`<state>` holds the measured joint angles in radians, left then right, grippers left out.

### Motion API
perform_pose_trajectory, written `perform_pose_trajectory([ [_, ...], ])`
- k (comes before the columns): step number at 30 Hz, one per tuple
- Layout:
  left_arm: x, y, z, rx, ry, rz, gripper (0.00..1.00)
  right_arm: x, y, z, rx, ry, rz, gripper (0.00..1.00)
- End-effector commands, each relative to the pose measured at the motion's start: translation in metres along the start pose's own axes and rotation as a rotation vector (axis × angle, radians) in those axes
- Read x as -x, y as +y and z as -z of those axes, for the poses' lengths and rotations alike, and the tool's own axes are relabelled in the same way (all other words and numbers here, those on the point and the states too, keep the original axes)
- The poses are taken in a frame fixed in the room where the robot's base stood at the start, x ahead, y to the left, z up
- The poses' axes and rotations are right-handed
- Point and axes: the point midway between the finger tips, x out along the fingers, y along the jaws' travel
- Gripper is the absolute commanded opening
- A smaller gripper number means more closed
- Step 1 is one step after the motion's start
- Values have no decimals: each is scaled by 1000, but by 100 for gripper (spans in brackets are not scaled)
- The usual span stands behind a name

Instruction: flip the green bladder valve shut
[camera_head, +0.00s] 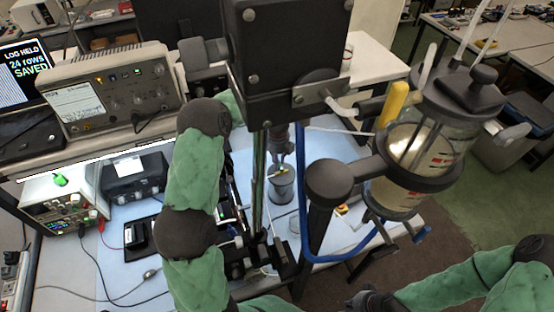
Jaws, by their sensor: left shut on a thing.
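My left arm, in green sleeves, reaches up and passes behind the black box in the middle. My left gripper (280,158) shows below that box, pointing down and partly hidden. It is shut on a small yellow-green piece (281,172) at the mouth of a grey cup-like part (282,187). Whether this piece is the green bladder valve I cannot tell. The sealed glass cylinder (432,160), with a dark lid and cloudy contents, hangs at the right. My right gripper (372,301) is a dark shape at the bottom edge, apart from the cylinder; its fingers are unclear.
A black box (290,55) on posts blocks the middle. A blue hose (302,205) loops below it towards the cylinder. A yellow handle (393,103) stands beside the cylinder. Instruments (110,92) and a screen (22,65) crowd the left bench. Open floor (480,205) lies at the right.

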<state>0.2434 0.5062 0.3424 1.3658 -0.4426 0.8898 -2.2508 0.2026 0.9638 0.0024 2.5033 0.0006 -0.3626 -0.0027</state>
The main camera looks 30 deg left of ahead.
Motion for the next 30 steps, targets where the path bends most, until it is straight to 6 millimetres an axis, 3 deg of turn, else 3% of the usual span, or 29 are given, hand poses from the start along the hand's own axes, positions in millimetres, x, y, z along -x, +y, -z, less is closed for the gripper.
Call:
perform_pose_trajectory([
  [13,0,-1,0,-13,-1,0,0,0,0,0,0,0,0,0],
  [14,0,-1,0,-13,-1,0,29,0,0,0,0,0,0,0],
  [16,0,-1,0,-13,-1,1,48,0,0,0,0,0,0,0],
  [30,0,1,0,30,0,0,48,-2,1,0,0,0,0,0],
])
